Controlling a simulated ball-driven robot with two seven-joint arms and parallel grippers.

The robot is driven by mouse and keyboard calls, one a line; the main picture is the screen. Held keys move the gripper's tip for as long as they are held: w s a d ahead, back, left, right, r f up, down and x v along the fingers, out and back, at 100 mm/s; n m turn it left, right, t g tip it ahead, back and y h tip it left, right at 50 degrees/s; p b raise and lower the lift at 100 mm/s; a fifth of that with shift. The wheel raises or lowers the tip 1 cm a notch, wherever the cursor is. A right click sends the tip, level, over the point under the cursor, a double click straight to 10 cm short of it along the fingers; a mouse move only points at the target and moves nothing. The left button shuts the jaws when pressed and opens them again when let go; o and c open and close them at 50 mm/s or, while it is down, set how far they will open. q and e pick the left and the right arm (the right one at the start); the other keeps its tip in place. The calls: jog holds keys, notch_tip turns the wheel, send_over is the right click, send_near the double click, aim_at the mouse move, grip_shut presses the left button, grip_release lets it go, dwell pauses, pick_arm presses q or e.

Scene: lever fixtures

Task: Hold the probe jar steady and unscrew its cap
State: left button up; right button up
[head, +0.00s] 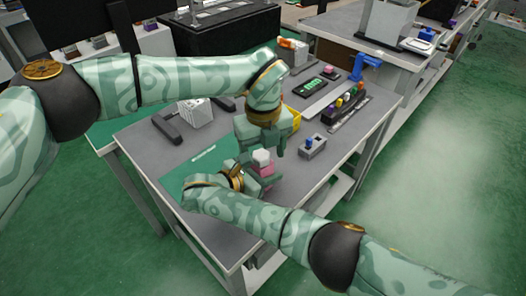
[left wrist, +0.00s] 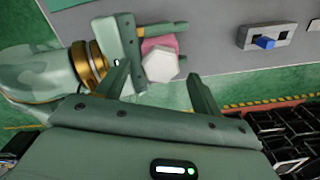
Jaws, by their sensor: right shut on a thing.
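The probe jar is pink (head: 268,172) with a white faceted cap (head: 261,156). It stands near the front of the workbench. My right gripper (head: 256,176) is shut on the pink body from the side. In the left wrist view the pink body (left wrist: 160,42) and the white cap (left wrist: 160,63) show beside my right gripper (left wrist: 140,50). My left gripper (head: 261,148) points down over the jar and is open. Its two fingers are spread in the left wrist view (left wrist: 160,85), with the cap just beyond and between the tips. I cannot tell whether they touch it.
A grey switch box with a blue lever (head: 312,146) stands right of the jar. Behind it are a row of coloured knobs (head: 345,100), a blue fixture (head: 366,66) and a dark green-lit display (head: 314,86). A white block (head: 197,112) sits to the left. A green mat (head: 200,165) lies on the bench.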

aim_at(256, 156)
pick_arm(q)
jog(key=shift+s, duration=0.1)
jog(key=shift+r, duration=1.45)
jog(key=m, duration=0.5)
jog(key=shift+a+m, duration=0.3)
jog(key=shift+m, duration=0.1)
jog(key=m, duration=0.4)
jog(key=shift+a, duration=0.2)
jog(key=m, duration=0.4)
jog(key=shift+a+m, duration=0.15)
jog(key=shift+m, duration=0.15)
jog(key=m, duration=0.4)
jog(key=shift+w+a, duration=0.1)
jog(key=shift+w, duration=0.2)
